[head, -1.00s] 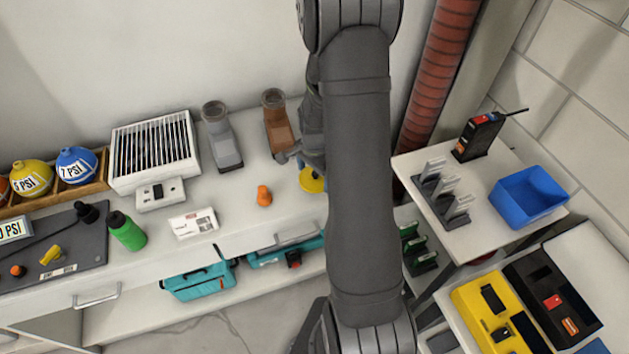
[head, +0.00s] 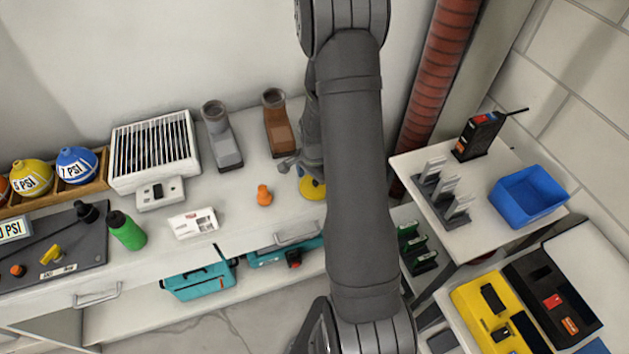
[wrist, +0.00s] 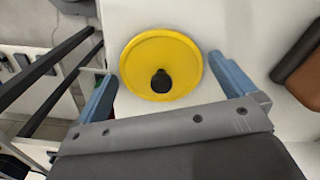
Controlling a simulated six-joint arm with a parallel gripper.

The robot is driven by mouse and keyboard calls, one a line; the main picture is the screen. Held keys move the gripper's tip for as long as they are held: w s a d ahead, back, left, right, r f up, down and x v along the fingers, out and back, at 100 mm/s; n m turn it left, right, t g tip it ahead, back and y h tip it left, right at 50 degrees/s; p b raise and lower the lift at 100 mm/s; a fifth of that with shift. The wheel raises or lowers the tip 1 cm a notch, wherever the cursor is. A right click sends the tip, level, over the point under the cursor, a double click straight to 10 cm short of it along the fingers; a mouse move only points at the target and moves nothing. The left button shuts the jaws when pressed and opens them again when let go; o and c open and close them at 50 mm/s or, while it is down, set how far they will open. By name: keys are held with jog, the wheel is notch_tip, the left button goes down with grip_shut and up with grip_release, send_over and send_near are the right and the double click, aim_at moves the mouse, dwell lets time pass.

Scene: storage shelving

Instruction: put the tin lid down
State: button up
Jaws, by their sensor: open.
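The tin lid is a yellow disc with a black knob, lying face up on the white counter close to its edge. It shows whole in the wrist view (wrist: 185,62), between the blue fingers of my gripper (wrist: 162,78). The fingers stand apart, one to each side of the lid, and the knob is not gripped. In the head view the lid (head: 312,187) is partly hidden by my arm. My gripper (head: 303,168) is just above and behind it there, mostly hidden.
A brown boot (head: 278,130) and a grey boot (head: 222,140) stand behind on the counter (head: 250,222). An orange knob-like piece (head: 264,196) and a white box (head: 193,224) lie to the left. A red ribbed pipe (head: 437,70) rises to the right.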

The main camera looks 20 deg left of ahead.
notch_tip(320, 180, up, 12)
jog(key=shift+r, duration=0.15)
dwell(0.4)
notch_tip(320, 180, down, 12)
jog(key=shift+f, duration=0.15)
dwell(0.7)
jog(key=shift+r, duration=0.2)
